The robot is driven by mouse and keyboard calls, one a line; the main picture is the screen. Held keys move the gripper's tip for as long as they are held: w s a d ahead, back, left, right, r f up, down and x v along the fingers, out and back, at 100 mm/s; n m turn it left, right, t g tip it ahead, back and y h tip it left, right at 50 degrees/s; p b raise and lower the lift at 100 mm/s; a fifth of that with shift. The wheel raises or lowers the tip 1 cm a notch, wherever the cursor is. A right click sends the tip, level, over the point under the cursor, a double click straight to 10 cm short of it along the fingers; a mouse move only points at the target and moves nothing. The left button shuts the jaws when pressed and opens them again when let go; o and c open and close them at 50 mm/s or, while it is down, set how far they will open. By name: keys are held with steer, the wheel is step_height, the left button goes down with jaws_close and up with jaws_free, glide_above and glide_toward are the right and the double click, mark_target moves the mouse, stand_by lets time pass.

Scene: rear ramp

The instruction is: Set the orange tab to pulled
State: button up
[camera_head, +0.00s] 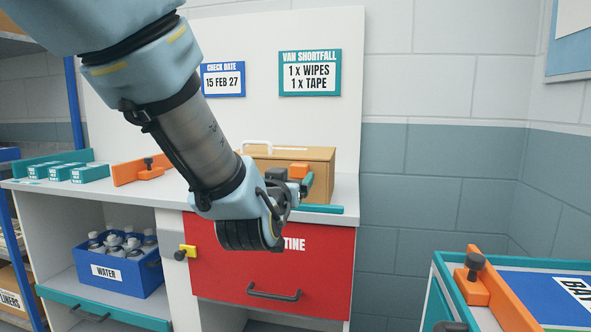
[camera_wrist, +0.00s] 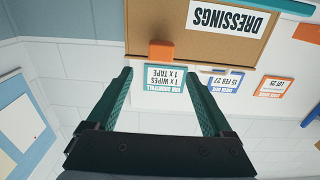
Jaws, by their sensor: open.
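The orange tab (camera_head: 298,170) is a small block at the upper edge of the brown box (camera_head: 262,160) on the counter. In the wrist view, which looks upside down, the tab (camera_wrist: 161,50) stands out from the edge of the box face marked DRESSINGS (camera_wrist: 200,42). My gripper (camera_wrist: 160,74) is open and empty, its two teal fingers spread on either side of the tab's line. The tab shows just beyond the fingertips, and I see no contact. In the head view my gripper (camera_head: 303,184) is beside the box front, partly hidden by my wrist.
A teal strip (camera_head: 322,209) lies on the counter before the box. Below is a red drawer (camera_head: 330,262) with a yellow latch (camera_head: 188,251). An orange bar with a knob (camera_head: 140,171) stands left. A teal-and-orange unit (camera_head: 505,295) is at lower right.

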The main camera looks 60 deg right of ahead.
mark_target(298, 169)
steer(key=p+x, duration=0.1)
steer(key=x, duration=0.7)
steer(key=shift+w+d+f, duration=0.1)
steer(key=shift+w+d, duration=0.05)
jaws_close()
stand_by(0.4)
stand_by(0.3)
